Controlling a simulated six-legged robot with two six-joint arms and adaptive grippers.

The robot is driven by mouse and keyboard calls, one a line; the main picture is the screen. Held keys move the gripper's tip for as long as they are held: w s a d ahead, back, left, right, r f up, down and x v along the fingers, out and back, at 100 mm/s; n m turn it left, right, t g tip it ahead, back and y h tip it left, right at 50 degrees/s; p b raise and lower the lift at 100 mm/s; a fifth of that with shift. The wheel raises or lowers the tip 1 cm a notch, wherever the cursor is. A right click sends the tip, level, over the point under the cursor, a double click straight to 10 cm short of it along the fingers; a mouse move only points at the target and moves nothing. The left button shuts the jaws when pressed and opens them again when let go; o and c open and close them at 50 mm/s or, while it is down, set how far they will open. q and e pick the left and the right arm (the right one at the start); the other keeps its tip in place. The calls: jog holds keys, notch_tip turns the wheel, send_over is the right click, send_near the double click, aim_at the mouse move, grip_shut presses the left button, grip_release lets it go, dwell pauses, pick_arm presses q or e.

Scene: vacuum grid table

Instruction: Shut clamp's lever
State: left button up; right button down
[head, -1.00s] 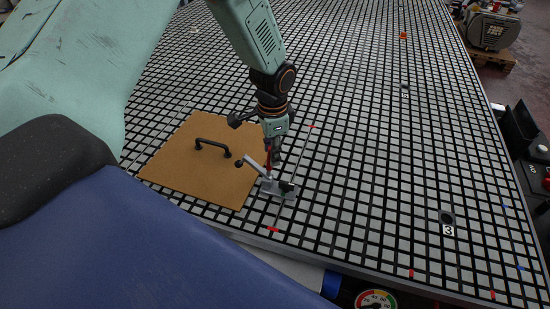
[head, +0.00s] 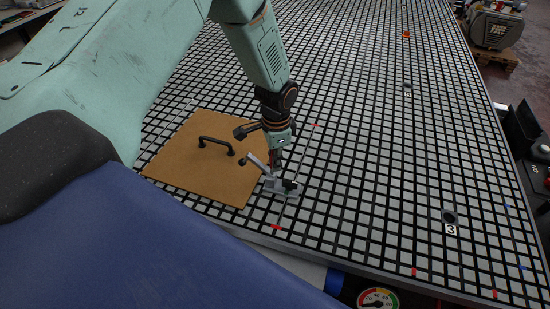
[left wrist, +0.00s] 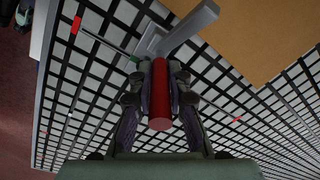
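The clamp (head: 281,190) is a small grey metal piece at the right edge of a brown board (head: 190,175). Its grey arm (head: 257,162) slants up to the left, its black tip (head: 242,162) raised over the board. The clamp's lever has a red grip (left wrist: 160,95), which stands up between my left gripper's fingers in the left wrist view. My left gripper (head: 274,160) points down over the clamp in the head view and hides most of the lever. Its fingers (left wrist: 160,72) lie close against both sides of the red grip. My right gripper is not in view.
The board carries a black handle (head: 216,145) left of the clamp. The gridded table (head: 370,160) is mostly clear to the right, with a hole near the number 3 (head: 450,229). Thin rods lie near the clamp.

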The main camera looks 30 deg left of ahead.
aim_at(259, 162)
pick_arm(q)
grip_shut()
dwell(0.4)
jog(key=shift+a+h+b, duration=0.35)
jog(key=shift+h+b, duration=0.25)
jog(key=shift+b, duration=0.4)
jog(key=a+h+b, duration=0.1)
jog(key=b, duration=0.2)
jog(key=a+t+h+b, duration=0.1)
jog(key=h+b, duration=0.1)
jog(key=b, duration=0.2)
jog(key=s+a+t+h+b, duration=0.1)
jog(key=h+b, duration=0.1)
jog(key=b, duration=0.2)
jog(key=shift+f, duration=0.35)
jog(key=shift+s+a+h+b, duration=0.1)
jog(key=shift+a+h+b, duration=0.25)
jog(key=shift+h+b, duration=0.85)
jog(key=o, duration=0.6)
grip_release()
